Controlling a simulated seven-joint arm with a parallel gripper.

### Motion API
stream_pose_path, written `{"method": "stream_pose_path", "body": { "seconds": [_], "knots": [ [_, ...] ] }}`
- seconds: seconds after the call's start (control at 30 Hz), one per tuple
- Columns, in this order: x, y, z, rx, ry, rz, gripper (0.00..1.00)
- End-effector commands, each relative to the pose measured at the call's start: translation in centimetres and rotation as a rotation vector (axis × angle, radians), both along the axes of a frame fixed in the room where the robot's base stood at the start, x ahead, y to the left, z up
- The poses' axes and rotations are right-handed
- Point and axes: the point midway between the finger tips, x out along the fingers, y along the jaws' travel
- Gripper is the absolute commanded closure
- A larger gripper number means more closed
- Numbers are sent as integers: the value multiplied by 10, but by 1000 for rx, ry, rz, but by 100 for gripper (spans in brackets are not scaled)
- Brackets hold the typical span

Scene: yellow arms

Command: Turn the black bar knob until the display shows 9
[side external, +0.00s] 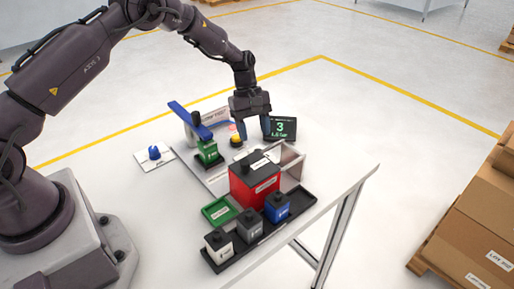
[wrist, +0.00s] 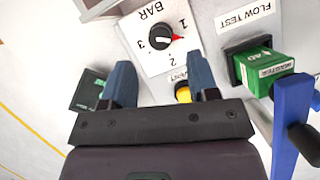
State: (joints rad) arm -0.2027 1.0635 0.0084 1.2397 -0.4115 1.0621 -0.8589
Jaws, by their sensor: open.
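The black bar knob (wrist: 160,37) shows in the wrist view on a white plate lettered BAR, with marks 1, 2 and 3. Its red pointer is toward the 1. My gripper (wrist: 159,66) is open and empty, its two blue fingers apart, with the knob beyond the gap between their tips and nothing gripped. In the side view my gripper (side external: 254,133) hangs over the far part of the table, and I cannot make out the knob there. The display (side external: 281,128) reads a green 3 with small text below; its dark edge shows in the wrist view (wrist: 88,92).
A yellow button (side external: 236,141) is beside the fingers. A green block with a blue lever (side external: 190,119) stands left of them. A red box (side external: 254,182), a black tray (side external: 232,256) with small blocks, and a blue knob (side external: 154,152) are nearer on the table.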

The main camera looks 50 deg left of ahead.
Motion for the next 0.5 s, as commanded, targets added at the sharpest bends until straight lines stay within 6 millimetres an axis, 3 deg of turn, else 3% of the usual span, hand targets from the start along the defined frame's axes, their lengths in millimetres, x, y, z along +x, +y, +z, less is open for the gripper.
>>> {"method": "stream_pose_path", "body": {
  "seconds": [0.2, 0.5],
  "knots": [
    [-4, -14, -35, 0, 2, -4, 46],
    [-5, -20, -49, 1, -1, -3, 46]
  ]
}}
